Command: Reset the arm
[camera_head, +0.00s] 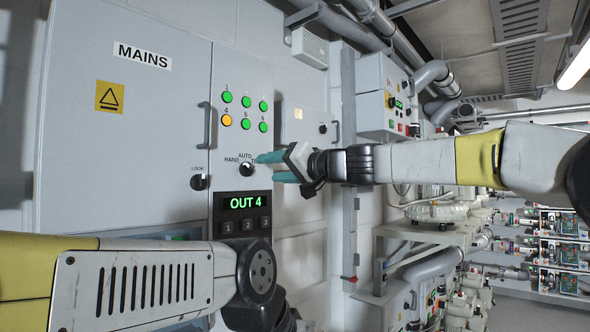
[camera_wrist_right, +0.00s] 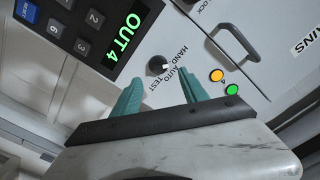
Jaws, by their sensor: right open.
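My right gripper (camera_head: 266,167) reaches in from the right toward the grey control panel, with its two teal fingers apart and nothing between them. In the head view its fingertips are just right of the black HAND/AUTO/TEST selector knob (camera_head: 247,169). In the right wrist view the open fingers of the gripper (camera_wrist_right: 157,88) point at the panel, with the knob (camera_wrist_right: 157,66) beyond and between them; contact cannot be seen. My left arm crosses the lower left, and its gripper is out of sight.
The MAINS cabinet (camera_head: 130,150) has a LOCK knob (camera_head: 199,182) and handle (camera_head: 204,126). Lamp 4 (camera_head: 227,120) is amber; the other numbered lamps are green. A display (camera_head: 245,202) reads OUT 4 above a keypad. Pipes and machinery stand at the right.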

